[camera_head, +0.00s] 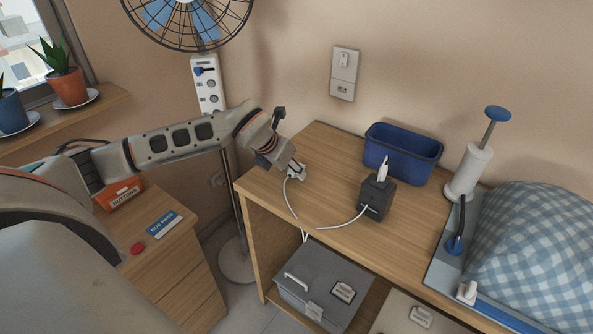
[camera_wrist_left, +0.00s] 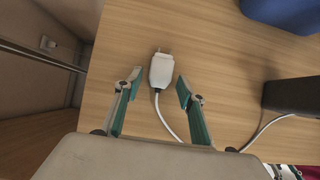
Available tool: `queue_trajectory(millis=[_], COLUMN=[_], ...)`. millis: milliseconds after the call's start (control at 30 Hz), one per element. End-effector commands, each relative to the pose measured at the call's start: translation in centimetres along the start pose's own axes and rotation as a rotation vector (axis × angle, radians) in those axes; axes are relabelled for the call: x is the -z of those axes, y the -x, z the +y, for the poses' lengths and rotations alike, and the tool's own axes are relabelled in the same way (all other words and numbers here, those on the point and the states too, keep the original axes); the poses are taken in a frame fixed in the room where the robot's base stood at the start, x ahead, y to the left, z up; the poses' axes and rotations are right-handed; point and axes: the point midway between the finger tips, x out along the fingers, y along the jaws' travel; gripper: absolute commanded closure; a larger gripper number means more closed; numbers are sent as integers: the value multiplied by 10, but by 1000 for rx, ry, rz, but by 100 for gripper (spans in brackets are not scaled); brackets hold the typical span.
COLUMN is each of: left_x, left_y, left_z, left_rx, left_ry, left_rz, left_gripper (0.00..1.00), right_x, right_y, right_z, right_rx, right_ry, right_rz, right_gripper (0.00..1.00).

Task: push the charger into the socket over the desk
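The white charger (camera_wrist_left: 162,71) lies on the wooden desk with its prongs pointing away from my left gripper and its white cable trailing back. My left gripper (camera_wrist_left: 158,82) is open, with one finger on each side of the charger; gaps show between the fingers and the charger. In the head view the left gripper (camera_head: 291,166) is low over the desk's left corner and partly hides the charger (camera_head: 298,174). The wall socket (camera_head: 343,89) is in a plate above the desk, below a switch, and looks empty. My right gripper is not in view.
A dark box (camera_head: 375,199) with a white cable stands on the desk. A fan (camera_head: 188,20) stands left of the desk (camera_head: 320,143). The desk below the socket is clear.

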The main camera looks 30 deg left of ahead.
Motion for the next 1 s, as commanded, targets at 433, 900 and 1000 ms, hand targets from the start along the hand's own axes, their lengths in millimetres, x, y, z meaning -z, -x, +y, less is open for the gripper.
queue_trajectory(millis=[433,900,1000], left_x=[-3,-22,-25], left_y=[4,33,39], left_z=[0,0,0], left_rx=[0,0,0], left_ry=[0,0,0], left_rz=[-2,-3,-2], left_gripper=[100,100,100], right_x=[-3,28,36], right_y=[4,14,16], right_z=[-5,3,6], right_rx=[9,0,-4], right_ry=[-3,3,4], right_rz=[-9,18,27], right_gripper=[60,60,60])
